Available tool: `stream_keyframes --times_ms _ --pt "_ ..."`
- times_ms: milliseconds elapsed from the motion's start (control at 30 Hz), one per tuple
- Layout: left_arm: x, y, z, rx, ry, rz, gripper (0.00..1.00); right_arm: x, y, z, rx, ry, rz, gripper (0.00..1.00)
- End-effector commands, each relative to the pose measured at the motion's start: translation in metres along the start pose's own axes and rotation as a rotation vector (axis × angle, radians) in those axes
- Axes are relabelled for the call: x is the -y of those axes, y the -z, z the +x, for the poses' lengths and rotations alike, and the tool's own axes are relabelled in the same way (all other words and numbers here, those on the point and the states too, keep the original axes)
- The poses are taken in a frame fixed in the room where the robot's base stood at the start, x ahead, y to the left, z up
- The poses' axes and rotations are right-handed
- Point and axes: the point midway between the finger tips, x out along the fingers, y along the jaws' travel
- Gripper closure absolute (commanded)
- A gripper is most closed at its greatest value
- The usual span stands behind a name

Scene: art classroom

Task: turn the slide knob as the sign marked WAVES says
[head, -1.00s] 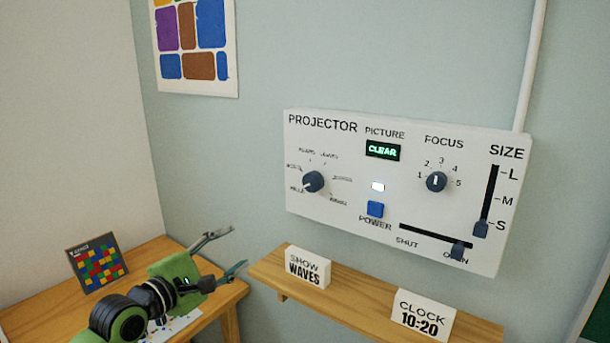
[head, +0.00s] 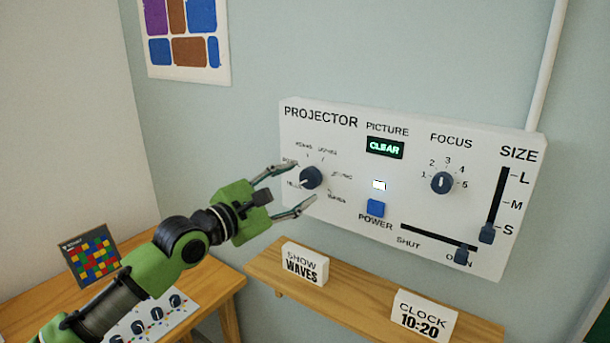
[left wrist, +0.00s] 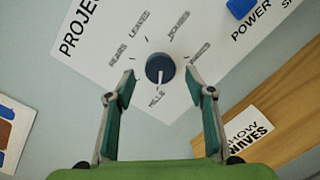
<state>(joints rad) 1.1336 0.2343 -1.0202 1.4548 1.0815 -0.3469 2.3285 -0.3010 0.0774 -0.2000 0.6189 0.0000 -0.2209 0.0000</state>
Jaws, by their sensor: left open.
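The slide knob (head: 311,177) is a dark round dial at the left of the white projector panel (head: 285,190). It also shows in the left wrist view (left wrist: 160,69), where its white pointer line points down at the word HILLS. The other words around it are small and blurred. The WAVES sign (head: 304,264) is a white block reading SHOW WAVES on the wooden shelf; part of it shows in the left wrist view (left wrist: 247,125). My left gripper (head: 303,183) is open, its fingers on either side of the knob in view. Contact cannot be told. My right gripper is out of view.
The panel also has a focus knob (head: 442,182), a blue power button (head: 375,208), a size slider (head: 487,233) and a shutter slider (head: 465,254). A CLOCK 10:20 block (head: 423,315) stands on the shelf. A wooden table (head: 215,275) is at lower left.

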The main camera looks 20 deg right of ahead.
Motion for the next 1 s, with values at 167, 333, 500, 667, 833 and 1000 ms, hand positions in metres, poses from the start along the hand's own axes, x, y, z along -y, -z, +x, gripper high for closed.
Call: stream_keyframes --times_ms 167,333,500,667,833,1000 --pt "0.000 -0.001 0.023 0.000 0.001 0.001 0.51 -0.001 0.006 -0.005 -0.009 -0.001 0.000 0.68" --pt "0.000 0.000 0.032 0.000 0.000 0.001 0.51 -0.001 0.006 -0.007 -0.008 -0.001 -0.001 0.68" --pt "0.000 0.001 0.034 -0.001 -0.001 0.001 0.51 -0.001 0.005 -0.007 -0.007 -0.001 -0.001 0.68" --pt "0.000 0.001 0.034 -0.001 -0.001 0.001 0.51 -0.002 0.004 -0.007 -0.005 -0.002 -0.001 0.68" --pt "0.000 0.000 0.034 -0.001 -0.001 0.001 0.89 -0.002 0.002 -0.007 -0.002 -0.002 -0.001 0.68" --pt "0.000 0.000 0.034 -0.001 -0.001 0.003 0.89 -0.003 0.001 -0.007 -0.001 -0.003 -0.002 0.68"
